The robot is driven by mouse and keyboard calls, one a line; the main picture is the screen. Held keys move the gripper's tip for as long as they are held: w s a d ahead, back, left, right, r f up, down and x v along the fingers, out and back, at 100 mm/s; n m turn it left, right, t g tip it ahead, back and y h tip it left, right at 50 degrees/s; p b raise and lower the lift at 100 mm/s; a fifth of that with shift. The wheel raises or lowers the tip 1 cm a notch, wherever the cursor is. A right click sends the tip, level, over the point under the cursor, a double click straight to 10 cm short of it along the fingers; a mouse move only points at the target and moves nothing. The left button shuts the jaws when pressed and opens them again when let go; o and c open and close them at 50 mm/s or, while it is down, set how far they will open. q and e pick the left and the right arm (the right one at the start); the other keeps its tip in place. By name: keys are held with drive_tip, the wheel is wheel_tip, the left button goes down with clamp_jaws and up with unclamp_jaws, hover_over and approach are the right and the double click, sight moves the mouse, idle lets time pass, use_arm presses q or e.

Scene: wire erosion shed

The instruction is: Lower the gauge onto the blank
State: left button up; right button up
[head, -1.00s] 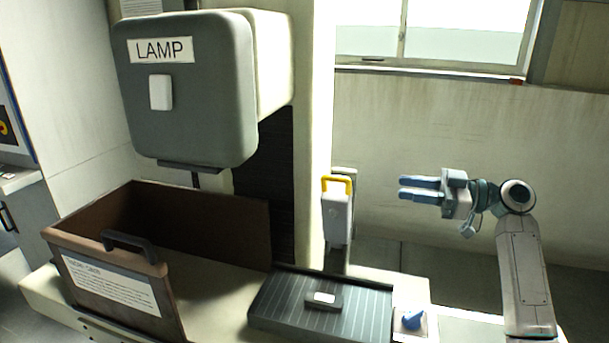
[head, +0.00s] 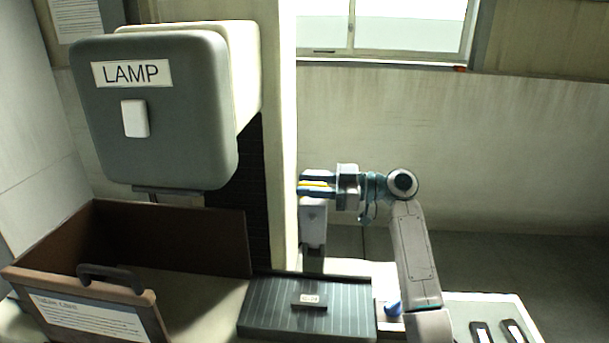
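The light grey gauge (head: 312,222) with a yellow handle hangs at the right of the pale column, above the bench. My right gripper (head: 316,183) points left at the handle's height, and a strip of yellow shows between its two blue fingers. They hide most of the handle, and I cannot tell whether they press on it. A small dark block with a pale label (head: 309,301), which may be the blank, lies on the dark ribbed plate (head: 262,306), below the gauge. My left gripper is not in view.
The grey LAMP housing (head: 150,110) overhangs a brown open-topped bin (head: 222,240) with a black handle at left. A blue knob (head: 393,308) sits right of the plate, close to my arm. A pale tray (head: 500,308) with dark pieces is at lower right.

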drive_tip(key=shift+w+a, duration=0.1)
drive_tip(key=shift+a, duration=0.45)
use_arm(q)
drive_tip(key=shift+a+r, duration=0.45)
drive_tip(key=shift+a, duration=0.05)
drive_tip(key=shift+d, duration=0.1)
